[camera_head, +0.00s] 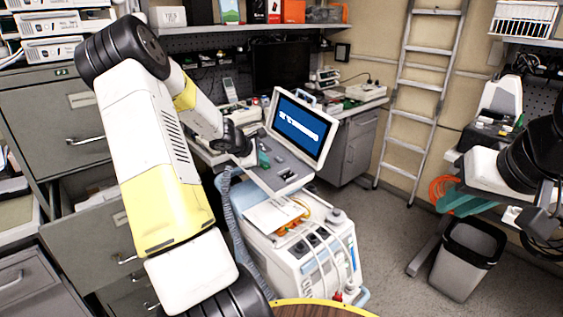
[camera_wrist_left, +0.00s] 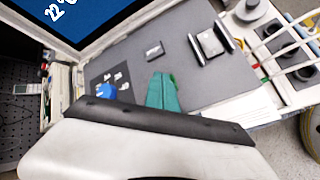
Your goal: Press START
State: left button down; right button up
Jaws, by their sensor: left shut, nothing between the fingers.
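A wheeled medical unit (camera_head: 305,258) carries a tilted screen (camera_head: 301,128) with a blue display and white characters I cannot read. Below the screen is a grey control panel (camera_head: 283,174); it fills the middle of the left wrist view (camera_wrist_left: 195,83). No START label is legible. My left gripper (camera_head: 263,158) is shut and empty over the panel; its teal fingertips (camera_wrist_left: 163,92) show right of the blue button. Contact cannot be told. My right gripper (camera_head: 468,201) is far from the unit, opening unclear.
Grey drawer cabinets (camera_head: 60,125) stand on the left, one drawer pulled open. A ladder (camera_head: 421,95) leans on the back wall. A waste bin (camera_head: 462,262) stands at right. Cables and hoses run over the unit. Floor between unit and bin is clear.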

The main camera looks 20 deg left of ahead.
aim_at(266, 170)
dwell(0.5)
pick_arm(q)
jog(key=shift+s+r, duration=0.1)
jog(key=shift+r, duration=0.6)
jog(key=shift+d, duration=0.1)
jog(key=shift+s+d+r, duration=0.1)
jog(key=shift+d+r, duration=0.1)
jog(key=shift+r, duration=1.05)
jog(key=shift+s+d+r, duration=0.1)
jog(key=shift+d+r, duration=0.1)
jog(key=shift+r, duration=1)
